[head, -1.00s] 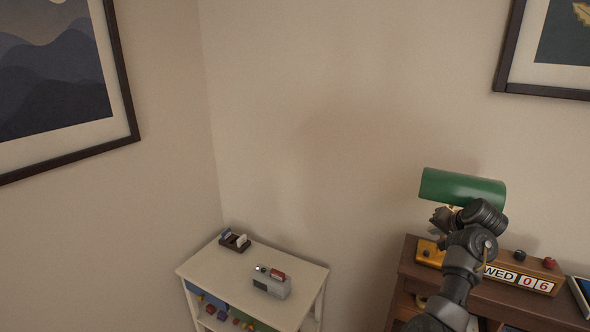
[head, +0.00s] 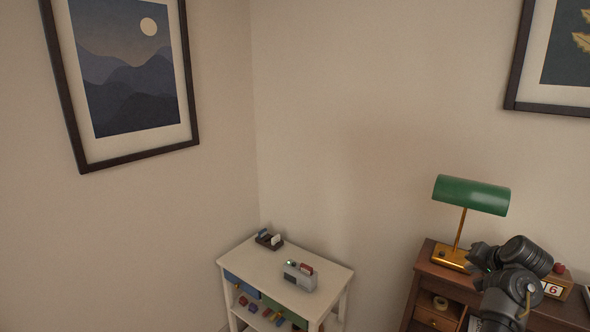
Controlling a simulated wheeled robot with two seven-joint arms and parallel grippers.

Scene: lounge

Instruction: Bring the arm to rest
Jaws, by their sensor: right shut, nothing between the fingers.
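My right arm comes in from the bottom right. Its gripper (head: 476,254) is shut and empty, in front of the brown wooden desk and beside the base of the desk lamp (head: 470,195). The lamp has a green shade and a brass stem. My arm partly hides the block calendar (head: 555,288) on the desk. My left gripper is not in view.
A white shelf unit (head: 262,265) stands in the corner, with a small grey box (head: 299,276) and a dark tray (head: 268,239) on top. The wooden desk (head: 427,279) is at the right. Framed pictures hang on the walls.

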